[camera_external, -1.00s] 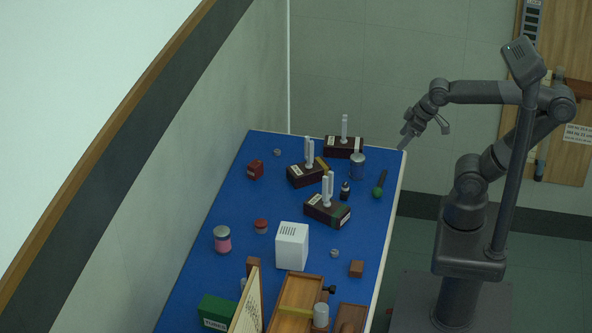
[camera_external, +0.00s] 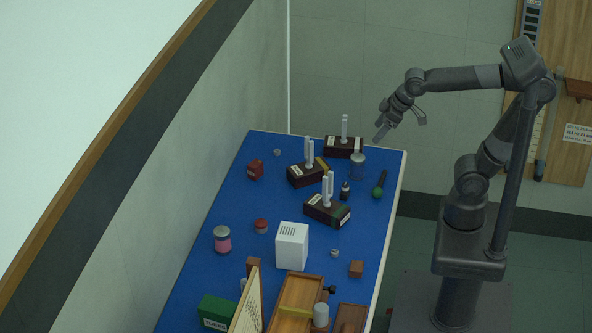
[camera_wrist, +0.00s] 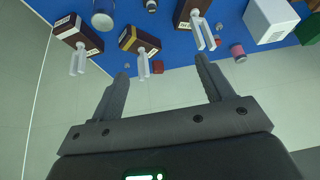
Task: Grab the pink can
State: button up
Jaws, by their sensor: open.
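The pink can (camera_external: 222,239) stands upright near the left edge of the blue table, with a grey lid and a pink body. It also shows in the wrist view (camera_wrist: 238,53), small, near the top right. My gripper (camera_external: 402,124) is above the far right corner of the table, well away from the pink can. In the wrist view my gripper (camera_wrist: 160,80) has its two fingers wide apart with nothing between them.
Dark boxes with white tuning forks (camera_external: 325,209) stand between my gripper and the can. A grey can (camera_external: 357,166), a white box (camera_external: 292,246), a red jar (camera_external: 261,226) and a wooden box (camera_external: 296,304) share the blue table (camera_external: 215,275). A wall runs along its left side.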

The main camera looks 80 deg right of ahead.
jog(key=w+a+r+n, duration=0.1)
jog(key=w+a, duration=0.5)
jog(key=w, duration=0.6)
jog(key=n+y, duration=0.2)
jog(key=n, duration=0.1)
send_near(226, 230)
jog(key=f, duration=0.2)
jog(key=x, duration=0.4)
jog(key=shift+w+a, duration=0.2)
jog(key=shift+w, duration=0.2)
jog(key=shift+x, duration=3.15)
jog(key=shift+w+d, duration=0.1)
jog(key=shift+d, duration=0.05)
jog(key=shift+r, duration=0.1)
jog(key=c, duration=1.1)
jog(key=shift+c, duration=0.2)
